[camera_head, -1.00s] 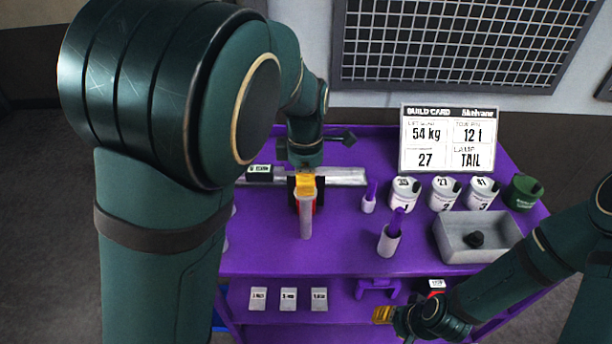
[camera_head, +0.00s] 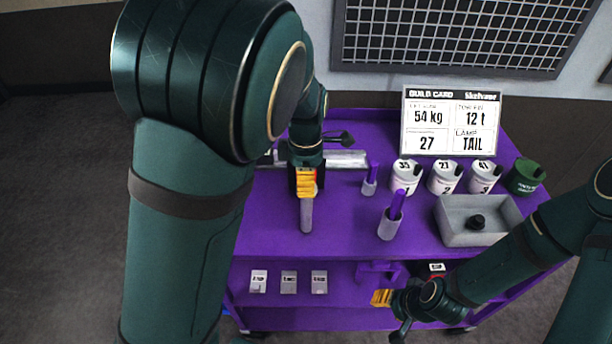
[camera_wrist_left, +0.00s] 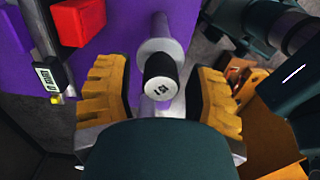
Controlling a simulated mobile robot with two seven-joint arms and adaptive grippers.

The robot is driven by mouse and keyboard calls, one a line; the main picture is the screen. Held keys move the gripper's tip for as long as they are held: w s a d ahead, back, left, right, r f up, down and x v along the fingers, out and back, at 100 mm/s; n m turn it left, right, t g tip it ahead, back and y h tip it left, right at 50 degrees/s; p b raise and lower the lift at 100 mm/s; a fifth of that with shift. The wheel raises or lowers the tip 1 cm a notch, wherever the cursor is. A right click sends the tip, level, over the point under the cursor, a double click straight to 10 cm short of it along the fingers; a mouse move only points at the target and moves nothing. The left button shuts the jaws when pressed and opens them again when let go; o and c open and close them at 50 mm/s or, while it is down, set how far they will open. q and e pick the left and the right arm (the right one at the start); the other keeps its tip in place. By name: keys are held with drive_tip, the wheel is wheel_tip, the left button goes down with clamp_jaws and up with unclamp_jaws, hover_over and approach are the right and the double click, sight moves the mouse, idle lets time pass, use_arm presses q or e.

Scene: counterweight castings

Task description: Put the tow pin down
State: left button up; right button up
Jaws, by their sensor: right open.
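The tow pin is a grey shaft (camera_head: 306,215) below my left gripper (camera_head: 306,184) in the head view. In the left wrist view, its dark knob with a pale marked end (camera_wrist_left: 161,78) and wide grey collar show between the yellow pads of the left gripper (camera_wrist_left: 160,95). A gap shows on both sides of the knob, so the gripper looks open around the pin, not pressed on it. What supports the pin is not clear. My right gripper (camera_head: 384,298) is open and empty by the lower shelf.
The purple cart top (camera_head: 270,230) carries two purple posts in grey sleeves (camera_head: 388,225), white numbered canisters (camera_head: 443,178), a green canister (camera_head: 524,177), a grey tray (camera_head: 455,238) and a build card (camera_head: 450,120). A red block (camera_wrist_left: 78,20) is beside the left gripper.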

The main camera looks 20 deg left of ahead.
use_arm(q)
wheel_tip(320, 180, up, 12)
drive_tip(key=p, duration=0.2)
idle(0.6)
drive_tip(key=shift+s, duration=0.1)
idle(0.3)
